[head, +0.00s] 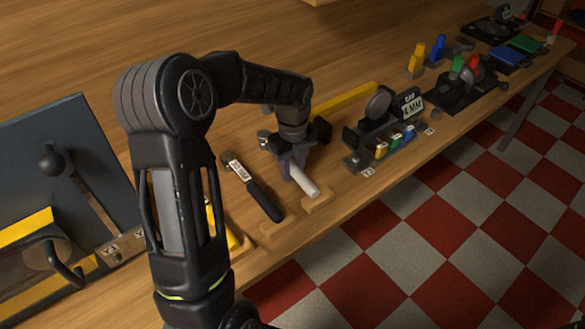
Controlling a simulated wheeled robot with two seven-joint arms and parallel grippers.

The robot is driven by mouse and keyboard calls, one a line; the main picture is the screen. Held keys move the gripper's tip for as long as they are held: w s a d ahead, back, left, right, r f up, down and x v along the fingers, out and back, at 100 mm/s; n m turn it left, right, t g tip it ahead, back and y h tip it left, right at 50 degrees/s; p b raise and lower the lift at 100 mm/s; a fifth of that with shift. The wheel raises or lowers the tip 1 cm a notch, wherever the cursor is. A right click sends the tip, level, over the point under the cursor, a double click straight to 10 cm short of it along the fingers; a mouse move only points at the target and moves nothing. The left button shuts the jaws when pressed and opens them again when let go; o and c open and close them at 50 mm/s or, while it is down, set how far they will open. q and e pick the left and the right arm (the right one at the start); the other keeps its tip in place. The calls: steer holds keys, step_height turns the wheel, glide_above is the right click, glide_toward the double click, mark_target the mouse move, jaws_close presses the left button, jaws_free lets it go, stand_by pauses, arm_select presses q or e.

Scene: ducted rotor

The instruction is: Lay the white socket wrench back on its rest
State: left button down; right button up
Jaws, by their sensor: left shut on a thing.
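The white socket wrench (306,182) shows as a white, rounded handle under my left gripper (292,170). The gripper points down and is shut on the wrench. The far part of the wrench is hidden by the gripper. A small wooden rest (319,203) lies on the bench at the near end of the white handle. I cannot tell whether the handle touches it. My right gripper is not in view.
A black-handled tool (262,198) with a pale label lies left of the wrench, by another wooden rest (279,231). A dark fixture with a "CAP" sign (411,104) stands to the right. The wooden bench (90,35) ends at its front edge above a checkered floor (400,239).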

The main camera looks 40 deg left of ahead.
arm_select(q)
steer(key=shift+f, duration=0.35)
steer(key=c, duration=1.1)
jaws_free()
steer(key=shift+o, duration=0.2)
step_height(320, 180, up, 8)
steer(key=shift+f+b, duration=0.1)
steer(key=shift+b, duration=0.3)
